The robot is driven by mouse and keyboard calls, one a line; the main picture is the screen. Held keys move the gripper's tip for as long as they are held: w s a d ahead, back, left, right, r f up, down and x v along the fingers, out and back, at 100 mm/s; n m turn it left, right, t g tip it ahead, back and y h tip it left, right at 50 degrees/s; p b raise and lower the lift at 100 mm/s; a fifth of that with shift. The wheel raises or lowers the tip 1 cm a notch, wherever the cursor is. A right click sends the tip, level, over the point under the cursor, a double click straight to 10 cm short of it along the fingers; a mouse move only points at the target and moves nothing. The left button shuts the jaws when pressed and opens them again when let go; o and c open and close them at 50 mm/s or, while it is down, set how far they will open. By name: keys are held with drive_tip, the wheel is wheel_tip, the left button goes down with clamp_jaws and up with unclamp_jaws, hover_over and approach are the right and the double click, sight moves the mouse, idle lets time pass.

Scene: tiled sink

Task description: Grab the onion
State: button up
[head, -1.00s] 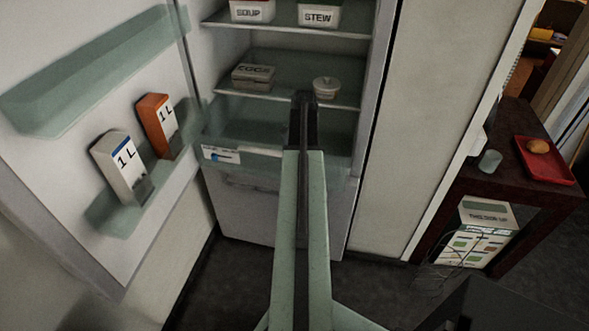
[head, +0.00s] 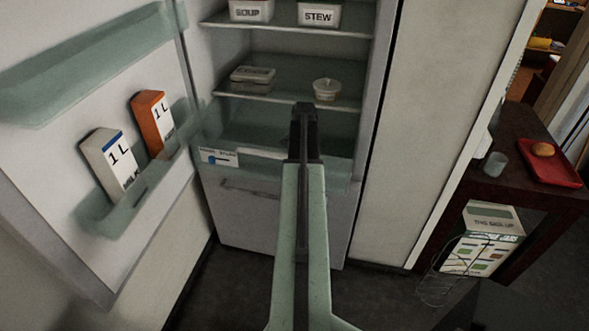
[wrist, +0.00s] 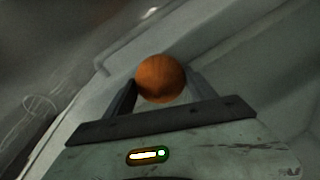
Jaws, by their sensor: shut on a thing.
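A round orange-brown onion (wrist: 160,78) sits between the two fingers of my gripper (wrist: 160,88) in the wrist view. The fingers are shut on its sides. In the head view my gripper (head: 305,112) is at the far end of my green arm, in front of the open fridge's lower part. The onion is hidden there behind my arm's dark end.
The open fridge has a shelf (head: 285,92) with a grey box and lidded cup. Its door on the left holds a white carton (head: 108,165) and an orange carton (head: 153,122). At right, a red tray (head: 565,175) with a round tan item lies on a dark table.

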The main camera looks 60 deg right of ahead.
wheel_tip(320, 180, up, 10)
drive_tip(key=p, duration=1)
drive_tip(key=shift+r, duration=0.2)
